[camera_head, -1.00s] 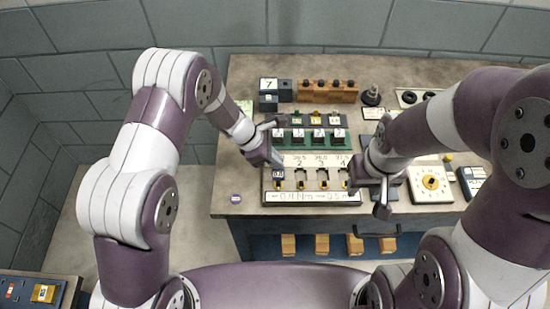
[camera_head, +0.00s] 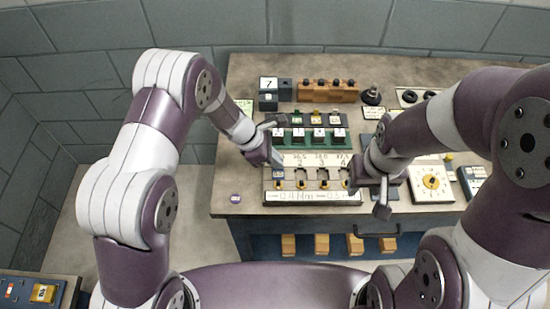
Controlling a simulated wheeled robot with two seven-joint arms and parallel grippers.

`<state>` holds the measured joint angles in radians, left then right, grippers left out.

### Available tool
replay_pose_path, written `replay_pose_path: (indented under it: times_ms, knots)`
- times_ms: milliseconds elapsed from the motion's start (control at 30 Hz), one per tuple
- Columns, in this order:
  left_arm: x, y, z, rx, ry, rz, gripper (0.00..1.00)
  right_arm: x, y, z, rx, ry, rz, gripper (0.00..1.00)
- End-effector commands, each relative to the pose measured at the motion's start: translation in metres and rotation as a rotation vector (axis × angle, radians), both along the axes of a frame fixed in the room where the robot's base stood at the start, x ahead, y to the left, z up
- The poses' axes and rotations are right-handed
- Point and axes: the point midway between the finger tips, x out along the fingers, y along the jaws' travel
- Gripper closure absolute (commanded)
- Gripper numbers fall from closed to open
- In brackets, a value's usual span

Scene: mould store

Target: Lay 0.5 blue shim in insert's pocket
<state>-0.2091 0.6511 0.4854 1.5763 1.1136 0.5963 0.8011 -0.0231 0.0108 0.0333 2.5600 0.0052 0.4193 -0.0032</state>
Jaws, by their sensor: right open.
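A pale board (camera_head: 312,197) with a row of numbered pockets stands near the table's front edge, with handwriting along its front strip. Several dark inserts with yellow parts, such as this insert (camera_head: 323,184), sit in the row. A small blue piece (camera_head: 278,174) shows at the leftmost pocket, right below my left gripper (camera_head: 277,163). I cannot tell whether it is the 0.5 shim, or whether it touches the fingers. My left gripper points down there; its opening is too small to read. My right gripper (camera_head: 383,197) is open at the board's right end, with nothing seen between its fingers.
Behind the board stand a green rack (camera_head: 310,136) with white cards and an orange-brown block (camera_head: 328,92). A white square dial plate (camera_head: 432,184) lies to the right. A small purple disc (camera_head: 235,198) lies at the left front, with bare table around it.

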Motion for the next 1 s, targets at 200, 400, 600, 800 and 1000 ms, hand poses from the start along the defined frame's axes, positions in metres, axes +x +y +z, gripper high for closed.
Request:
replay_pose_path:
  times_ms: [200,400,600,800,1000]
  knots:
    - [0.0,0.0,-0.002,0.0,0.0,0.0,1.0,0.0,0.0,-0.002,0.0,0.0,0.0,0.57]
    - [0.0,0.0,-0.002,0.0,0.0,0.0,1.0,0.0,0.0,-0.002,0.0,0.0,0.0,0.57]
    - [0.0,0.0,-0.003,0.0,0.0,0.0,1.0,0.0,0.0,-0.003,0.0,0.0,0.0,0.57]
    - [0.0,0.0,-0.008,0.0,0.0,0.0,1.0,0.0,0.0,-0.007,0.0,0.0,0.0,0.57]
    - [0.0,0.0,-0.012,0.0,0.001,0.0,1.0,0.0,0.0,-0.01,0.0,0.0,0.0,0.57]
